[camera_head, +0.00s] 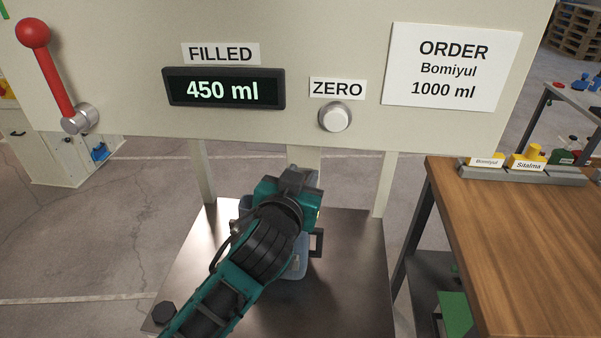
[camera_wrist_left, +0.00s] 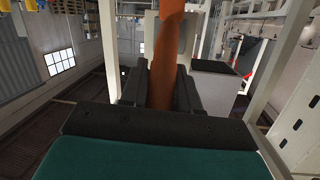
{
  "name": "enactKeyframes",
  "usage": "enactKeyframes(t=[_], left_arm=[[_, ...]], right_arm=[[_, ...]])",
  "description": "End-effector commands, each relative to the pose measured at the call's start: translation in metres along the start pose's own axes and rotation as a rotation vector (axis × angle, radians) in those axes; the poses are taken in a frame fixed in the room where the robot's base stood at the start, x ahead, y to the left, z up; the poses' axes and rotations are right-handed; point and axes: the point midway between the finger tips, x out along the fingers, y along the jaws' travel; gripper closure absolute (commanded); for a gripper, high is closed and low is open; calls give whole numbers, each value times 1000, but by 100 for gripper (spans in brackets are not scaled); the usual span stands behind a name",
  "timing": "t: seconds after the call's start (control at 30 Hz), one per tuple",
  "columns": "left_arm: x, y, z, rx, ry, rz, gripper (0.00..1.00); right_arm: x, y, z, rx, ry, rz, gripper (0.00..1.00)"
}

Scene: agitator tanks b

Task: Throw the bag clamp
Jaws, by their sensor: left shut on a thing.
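My left gripper (camera_head: 292,186) reaches in over the metal stand, below the front panel, with its fingers pointing away from the head camera. In the left wrist view its dark fingers (camera_wrist_left: 160,88) are shut on an orange-brown bar (camera_wrist_left: 166,50) that rises out of the top of the picture. The head view does not show this bar; my arm and the panel cover that spot. I cannot tell from its shape whether it is the bag clamp's handle. My right gripper is in neither view.
A bluish container (camera_head: 299,262) stands on the metal stand (camera_head: 345,290), partly behind my arm. The panel has a red lever (camera_head: 58,72), a display (camera_head: 223,88) reading 450 ml, a ZERO button (camera_head: 335,117) and a 1000 ml order sheet (camera_head: 450,70). A wooden table (camera_head: 520,240) stands right.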

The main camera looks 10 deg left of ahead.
Motion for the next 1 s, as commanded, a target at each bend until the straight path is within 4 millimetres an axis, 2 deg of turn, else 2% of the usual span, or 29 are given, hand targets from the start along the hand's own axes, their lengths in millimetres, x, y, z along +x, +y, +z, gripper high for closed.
enactKeyframes(t=[0.57,0.6,0.8,1.0], left_arm=[[1,0,0,-5,-36,5,100],[1,0,0,-5,-36,5,68],[1,0,-1,-4,-35,4,49],[1,0,-1,-4,-34,4,48]], right_arm=[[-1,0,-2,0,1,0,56],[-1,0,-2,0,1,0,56],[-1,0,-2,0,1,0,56],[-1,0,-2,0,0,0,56]])
